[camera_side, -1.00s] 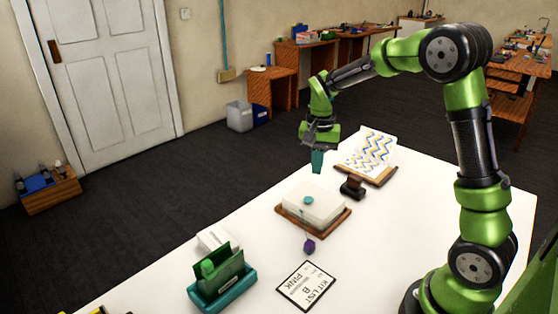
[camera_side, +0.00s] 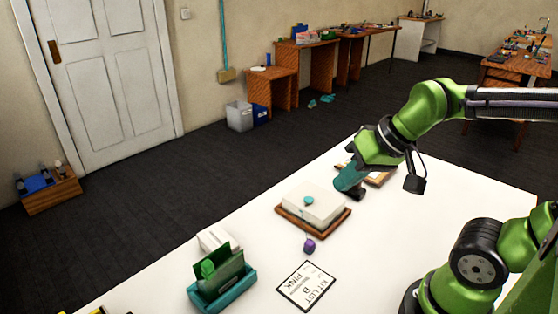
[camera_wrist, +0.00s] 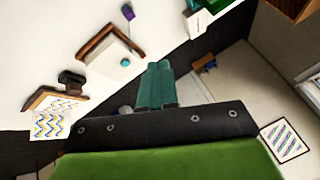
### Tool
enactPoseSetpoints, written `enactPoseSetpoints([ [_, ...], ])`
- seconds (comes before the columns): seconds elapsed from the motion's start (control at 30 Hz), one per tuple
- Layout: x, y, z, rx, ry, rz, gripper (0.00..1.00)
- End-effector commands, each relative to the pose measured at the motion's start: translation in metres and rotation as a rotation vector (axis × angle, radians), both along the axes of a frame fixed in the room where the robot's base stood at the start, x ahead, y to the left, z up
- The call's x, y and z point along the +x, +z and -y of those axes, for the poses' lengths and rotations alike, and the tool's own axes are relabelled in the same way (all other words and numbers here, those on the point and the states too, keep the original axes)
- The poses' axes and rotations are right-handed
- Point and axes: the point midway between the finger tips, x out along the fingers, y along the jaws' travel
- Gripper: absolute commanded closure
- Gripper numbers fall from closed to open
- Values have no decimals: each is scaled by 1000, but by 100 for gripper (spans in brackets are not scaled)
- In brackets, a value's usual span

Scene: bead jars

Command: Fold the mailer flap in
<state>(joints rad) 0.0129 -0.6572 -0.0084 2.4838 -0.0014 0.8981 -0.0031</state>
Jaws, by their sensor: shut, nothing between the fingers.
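A white sheet with a blue and yellow zigzag pattern, which looks like the mailer (camera_wrist: 55,118), shows at the lower left of the wrist view. It lies against a wooden board (camera_wrist: 48,96). In the side view the board (camera_side: 383,178) shows at the far right of the table, and my arm covers most of the mailer's place. I cannot tell how the flap stands. My gripper (camera_side: 342,186) has its teal fingers pressed together and empty, low near the board and a dark stamp-like block (camera_side: 357,195). The shut fingers (camera_wrist: 158,66) also show in the wrist view.
A white box (camera_side: 316,206) with a teal button sits on a wooden tray (camera_side: 328,229), left of my gripper. A kit card (camera_side: 305,287) and a teal holder (camera_side: 225,292) lie nearer the front. The table's far edge is close.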

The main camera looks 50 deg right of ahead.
Motion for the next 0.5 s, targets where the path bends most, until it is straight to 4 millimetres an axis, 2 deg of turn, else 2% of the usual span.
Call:
enactPoseSetpoints([
  [0.2,-9,15,-5,-3,17,74,100],
  [0.5,-9,15,-5,-2,17,75,100],
])
